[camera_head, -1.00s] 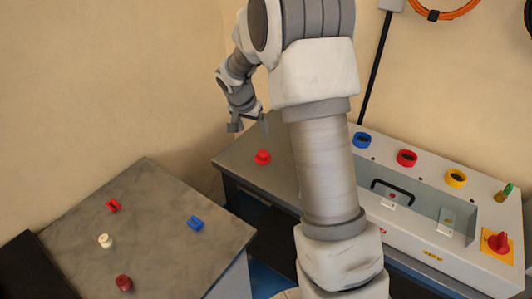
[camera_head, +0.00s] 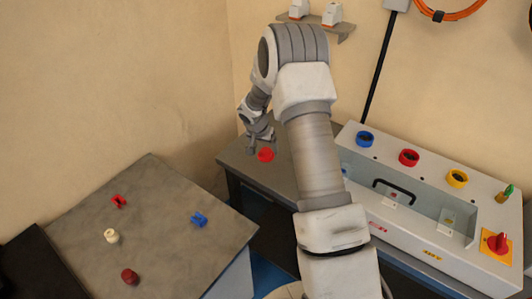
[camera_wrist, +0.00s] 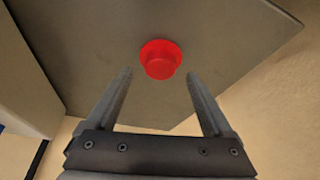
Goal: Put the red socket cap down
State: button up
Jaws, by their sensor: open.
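My gripper (camera_head: 260,143) is just above and behind the cap in the head view. In the wrist view my gripper (camera_wrist: 158,80) is open, with one finger on each side and the cap between and slightly beyond the fingertips. Nothing is held. The fingers look apart from the cap.
A separate table (camera_head: 165,235) at left holds several small red, white and blue parts.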

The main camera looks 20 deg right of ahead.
jog(key=shift+x, duration=1.15)
jog(key=shift+c, duration=0.3)
grip_shut()
jog(key=shift+r, duration=0.1)
